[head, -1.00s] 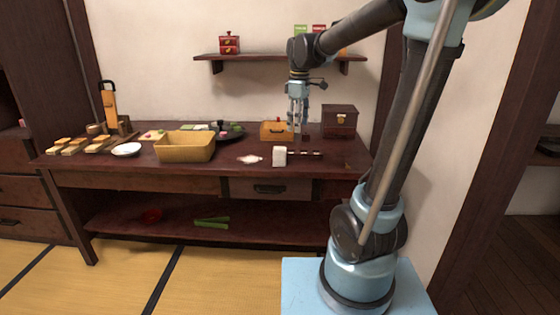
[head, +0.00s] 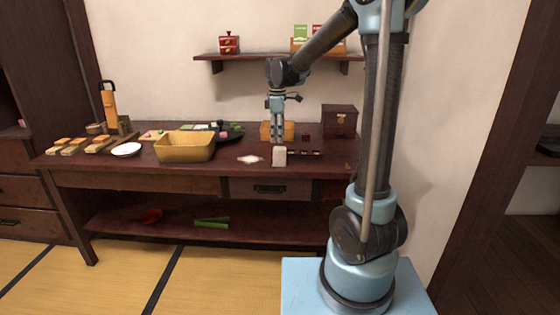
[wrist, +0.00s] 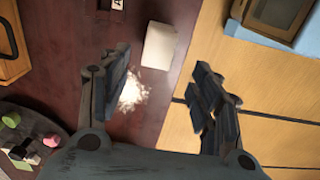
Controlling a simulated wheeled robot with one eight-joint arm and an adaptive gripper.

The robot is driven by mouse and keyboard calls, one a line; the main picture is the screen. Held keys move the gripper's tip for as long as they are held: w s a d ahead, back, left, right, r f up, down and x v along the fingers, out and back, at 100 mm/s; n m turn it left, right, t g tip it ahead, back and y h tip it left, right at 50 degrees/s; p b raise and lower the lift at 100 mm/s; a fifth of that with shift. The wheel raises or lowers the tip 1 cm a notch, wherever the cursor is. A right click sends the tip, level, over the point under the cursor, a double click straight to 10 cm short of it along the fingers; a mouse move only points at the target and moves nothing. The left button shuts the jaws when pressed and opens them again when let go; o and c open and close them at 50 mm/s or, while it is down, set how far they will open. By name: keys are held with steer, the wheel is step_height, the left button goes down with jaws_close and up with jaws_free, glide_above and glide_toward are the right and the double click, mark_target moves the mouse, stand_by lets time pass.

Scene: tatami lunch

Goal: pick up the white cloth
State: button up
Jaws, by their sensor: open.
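The white cloth (head: 279,156) is a small folded white block near the front edge of the dark wooden table (head: 330,166). In the wrist view the cloth (wrist: 160,46) is a pale rectangle near the table edge, just beyond the fingertips. My gripper (head: 278,138) is above the table, over or just behind the cloth; the exact gap cannot be told. In the wrist view my gripper (wrist: 163,75) is open, with nothing between its fingers. A loose white patch (head: 250,159), like spilled grains, lies just left of the cloth.
A tan rectangular basket (head: 185,147) stands left of the white patch. A light wooden box (head: 266,131) is behind my gripper, and a dark chest (head: 340,120) is at the back right. A dark plate with food (wrist: 25,140) shows at lower left in the wrist view.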

mark_target(279, 148)
step_height(279, 148, down, 5)
steer(key=shift+r, duration=0.15)
steer(key=shift+w+d+f, duration=0.1)
steer(key=shift+d+f, duration=0.05)
steer(key=shift+f, duration=1.2)
steer(key=shift+w+d+f, duration=0.1)
steer(key=shift+d+f, duration=0.05)
steer(key=shift+f, duration=1.15)
steer(key=c, duration=1.2)
